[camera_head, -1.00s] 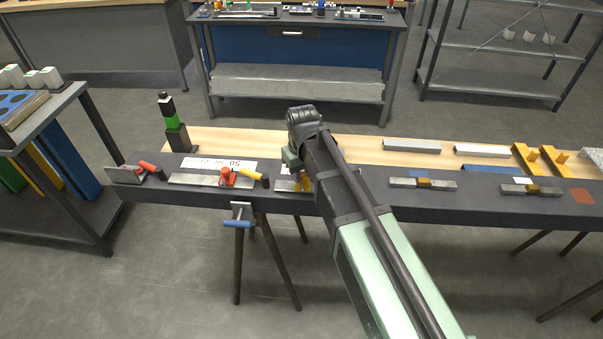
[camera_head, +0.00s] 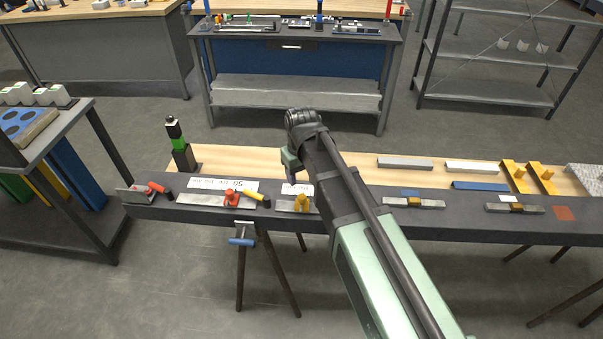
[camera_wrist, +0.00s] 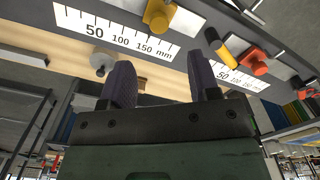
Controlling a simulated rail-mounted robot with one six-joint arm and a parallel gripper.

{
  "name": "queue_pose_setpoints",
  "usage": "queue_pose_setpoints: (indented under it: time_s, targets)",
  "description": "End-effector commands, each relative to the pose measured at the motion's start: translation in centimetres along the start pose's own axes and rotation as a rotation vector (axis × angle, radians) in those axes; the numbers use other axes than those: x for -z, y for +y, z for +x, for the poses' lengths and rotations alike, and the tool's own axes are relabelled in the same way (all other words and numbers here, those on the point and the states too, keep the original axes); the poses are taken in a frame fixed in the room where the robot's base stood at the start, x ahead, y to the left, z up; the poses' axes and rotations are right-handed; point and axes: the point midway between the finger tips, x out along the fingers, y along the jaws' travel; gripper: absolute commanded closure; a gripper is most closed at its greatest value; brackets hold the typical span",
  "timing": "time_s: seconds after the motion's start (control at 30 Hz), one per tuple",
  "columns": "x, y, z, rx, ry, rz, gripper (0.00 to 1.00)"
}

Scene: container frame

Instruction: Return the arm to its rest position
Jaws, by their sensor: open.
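My gripper (camera_wrist: 161,75) shows two dark fingers spread apart in the wrist view, with nothing between them. In the head view, my arm reaches up from the lower right, and my gripper (camera_head: 291,170) hangs at its far end over the long bench (camera_head: 350,208). Its fingers are small and partly hidden there by the wrist. A yellow clamp part (camera_head: 301,202) on a metal plate stands just below and right of it; in the wrist view, a yellow knob (camera_wrist: 158,16) shows beyond the fingers. I cannot tell any contact; the gripper looks clear of the bench.
Red (camera_head: 232,199) and yellow-handled (camera_head: 258,199) clamps lie left on the bench, near a white scale strip (camera_head: 222,184). A black-green post (camera_head: 178,145) stands behind them. Bars and yellow brackets (camera_head: 527,177) lie right. A side cart (camera_head: 75,115) stands left. Floor behind the bench is clear.

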Motion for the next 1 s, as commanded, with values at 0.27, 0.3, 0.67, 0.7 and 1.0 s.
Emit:
queue_pose_setpoints:
  time_s: [0.27,0.3,0.67,0.7,1.0]
  targets:
    - [0.0,0.0,-1.8,0.0,0.0,0.0,0.44]
    - [0.0,0.0,-1.8,0.0,0.0,0.0,0.44]
    - [-13.2,3.3,-1.2,-0.001,0.0,0.321,0.44]
    - [-15.4,4.3,-1.1,-0.001,0.0,0.371,0.44]
    - [-18.8,7.4,-1.0,-0.001,0.0,0.477,0.44]
